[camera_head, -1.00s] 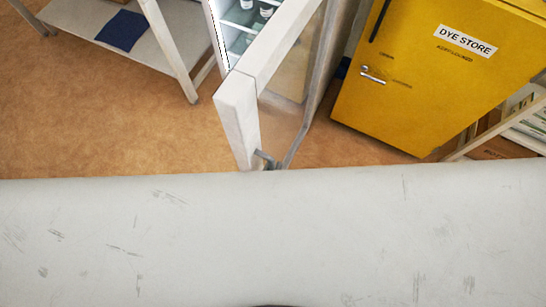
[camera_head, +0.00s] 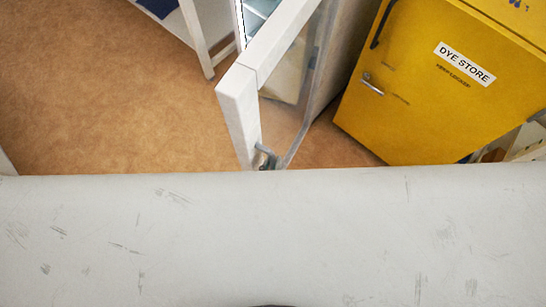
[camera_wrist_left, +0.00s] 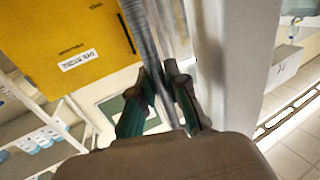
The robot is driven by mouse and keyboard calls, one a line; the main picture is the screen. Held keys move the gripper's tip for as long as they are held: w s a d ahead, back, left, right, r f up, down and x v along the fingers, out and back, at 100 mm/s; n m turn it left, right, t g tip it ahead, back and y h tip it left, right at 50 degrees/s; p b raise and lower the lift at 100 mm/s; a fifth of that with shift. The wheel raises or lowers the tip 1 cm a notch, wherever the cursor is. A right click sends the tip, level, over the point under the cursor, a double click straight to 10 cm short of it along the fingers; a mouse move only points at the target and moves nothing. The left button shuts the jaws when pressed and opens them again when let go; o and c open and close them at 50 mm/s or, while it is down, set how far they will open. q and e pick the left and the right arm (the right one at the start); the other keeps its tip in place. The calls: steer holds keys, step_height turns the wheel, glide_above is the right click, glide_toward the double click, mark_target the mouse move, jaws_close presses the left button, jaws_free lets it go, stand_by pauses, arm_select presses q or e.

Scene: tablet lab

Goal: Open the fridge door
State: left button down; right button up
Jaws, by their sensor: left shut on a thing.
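The fridge door (camera_head: 238,105), a pale frame around a clear pane, stands swung open toward me in the head view. Its grey bar handle (camera_head: 299,134) runs along the pane side. A slice of the lit fridge inside (camera_head: 257,14) shows behind the door. My left gripper (camera_head: 266,158) shows only as a small grey part at the door's near end. In the left wrist view its green-padded fingers (camera_wrist_left: 166,85) are closed around the metal handle bar (camera_wrist_left: 146,30), beside the pale door frame (camera_wrist_left: 222,70). My right gripper is not in view.
A yellow dye store cabinet (camera_head: 430,100) stands right of the door. A pale table or shelf leg (camera_head: 196,38) stands at the upper left. Brown floor (camera_head: 110,110) is clear to the left of the door. A broad pale surface fills the lower head view.

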arm_select(q)
steer(key=shift+w+r, duration=0.2)
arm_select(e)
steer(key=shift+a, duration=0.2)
arm_select(q)
steer(key=c, duration=1.2)
jaws_free()
steer(key=shift+f, duration=0.1)
steer(key=shift+o, duration=0.2)
steer(key=v, duration=1.2)
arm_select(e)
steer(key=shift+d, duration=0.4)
arm_select(q)
steer(key=shift+f, duration=0.1)
